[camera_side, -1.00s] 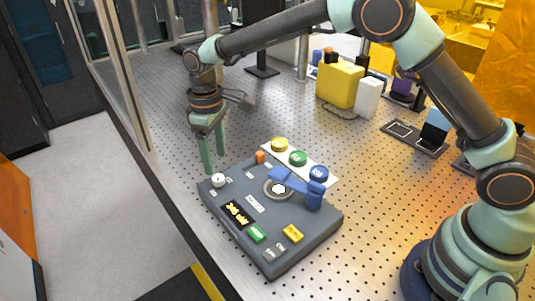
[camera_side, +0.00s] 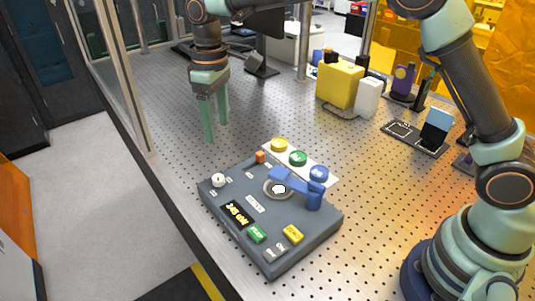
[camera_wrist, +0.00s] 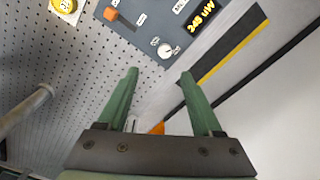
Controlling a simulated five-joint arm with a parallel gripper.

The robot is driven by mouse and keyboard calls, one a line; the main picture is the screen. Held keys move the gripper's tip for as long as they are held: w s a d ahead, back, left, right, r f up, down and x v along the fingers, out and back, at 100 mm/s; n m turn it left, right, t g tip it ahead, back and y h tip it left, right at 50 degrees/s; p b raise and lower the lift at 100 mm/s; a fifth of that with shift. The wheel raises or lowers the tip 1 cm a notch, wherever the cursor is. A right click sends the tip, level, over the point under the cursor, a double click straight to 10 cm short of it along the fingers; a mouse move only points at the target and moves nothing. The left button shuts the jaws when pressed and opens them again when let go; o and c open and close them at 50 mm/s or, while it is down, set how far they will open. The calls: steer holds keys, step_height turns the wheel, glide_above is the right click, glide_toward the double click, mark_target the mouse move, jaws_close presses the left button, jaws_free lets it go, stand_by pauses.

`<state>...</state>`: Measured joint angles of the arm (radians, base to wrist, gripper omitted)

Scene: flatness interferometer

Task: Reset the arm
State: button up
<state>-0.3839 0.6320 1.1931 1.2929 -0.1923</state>
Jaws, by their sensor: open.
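My gripper (camera_side: 215,118) is open and empty, with two green fingers pointing down above the perforated table, behind the grey instrument panel (camera_side: 273,255) in the side view. In the wrist view my gripper (camera_wrist: 158,78) shows its fingers apart with nothing between them. The panel carries a white knob (camera_side: 218,180), a lit yellow display (camera_side: 237,213), a green button (camera_side: 257,233), a yellow button (camera_side: 293,233) and an orange switch (camera_side: 260,157). A blue arm piece (camera_side: 314,197) reaches over a round stage (camera_side: 275,189). The knob also shows in the wrist view (camera_wrist: 165,50).
Yellow, green and blue round pieces (camera_side: 298,158) sit on a white strip behind the panel. A yellow box (camera_side: 340,86) and a white block (camera_side: 367,97) stand farther back. A metal post (camera_wrist: 25,108) shows at the wrist view's left. Table around the gripper is clear.

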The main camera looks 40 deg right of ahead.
steer(key=s+d+r+m+t, duration=0.3)
steer(key=s+d+r, duration=0.5)
steer(key=d, duration=0.4)
steer(key=s+d+f+m+t, duration=0.2)
steer(key=s+d, duration=0.5)
steer(key=s, duration=0.4)
steer(key=shift+s+d+m, duration=0.15)
steer(key=shift+m, duration=0.65)
